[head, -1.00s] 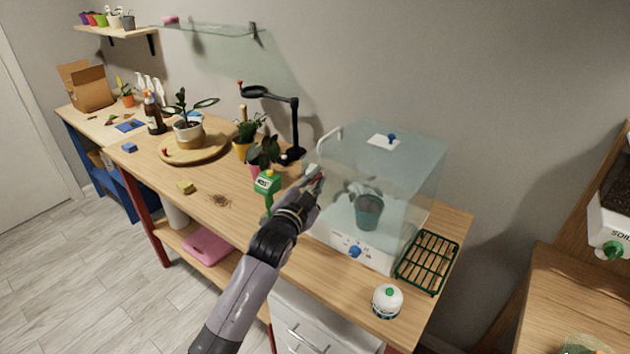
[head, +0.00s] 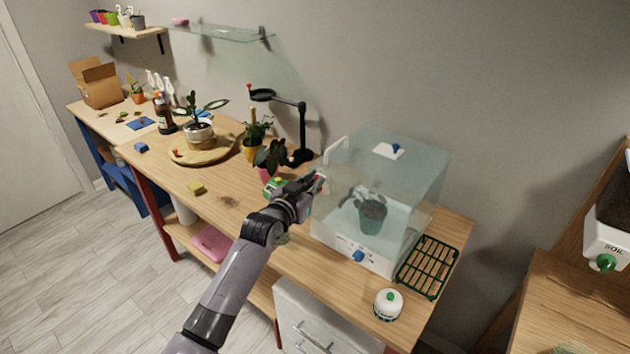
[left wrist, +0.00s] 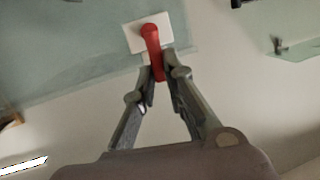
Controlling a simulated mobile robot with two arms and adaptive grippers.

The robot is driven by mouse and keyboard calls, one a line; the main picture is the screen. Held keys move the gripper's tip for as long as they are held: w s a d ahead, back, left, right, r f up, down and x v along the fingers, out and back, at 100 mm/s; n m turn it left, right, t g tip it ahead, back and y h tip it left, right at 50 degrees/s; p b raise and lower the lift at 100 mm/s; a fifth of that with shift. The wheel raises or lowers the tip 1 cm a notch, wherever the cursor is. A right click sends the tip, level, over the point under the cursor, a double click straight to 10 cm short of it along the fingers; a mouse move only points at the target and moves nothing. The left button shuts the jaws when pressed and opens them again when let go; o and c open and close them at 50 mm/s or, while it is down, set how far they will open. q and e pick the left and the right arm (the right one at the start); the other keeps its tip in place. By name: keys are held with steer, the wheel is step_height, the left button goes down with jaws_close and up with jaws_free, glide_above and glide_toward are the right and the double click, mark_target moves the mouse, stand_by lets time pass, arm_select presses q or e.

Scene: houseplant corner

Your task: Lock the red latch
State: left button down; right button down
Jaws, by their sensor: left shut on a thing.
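The red latch (left wrist: 152,45) sits on a white plate (left wrist: 168,28) on the clear wall of the propagator box in the left wrist view. My left gripper (left wrist: 158,76) is shut on the lower end of the latch, one finger on each side. In the head view my left gripper (head: 314,184) is at the left side of the clear box (head: 410,180), and a bit of red shows at its fingertips. The box stands on a white base with a blue knob (head: 358,256), and a potted plant (head: 372,215) is inside. My right gripper is in neither view.
A green slatted tray (head: 428,266) and a white round timer-like thing (head: 388,304) lie right of and in front of the box. A dark-leaved plant (head: 270,155) and a black lamp-like stand (head: 301,130) are close to the left arm. The wall is behind.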

arm_select(q)
steer(key=shift+a+n, duration=0.1)
steer(key=shift+n, duration=0.2)
stand_by(0.4)
steer(key=c, duration=1.7)
jaws_free()
steer(key=shift+w, duration=0.1)
steer(key=shift+o, duration=0.2)
steer(key=v, duration=1.2)
steer(key=shift+a, duration=0.1)
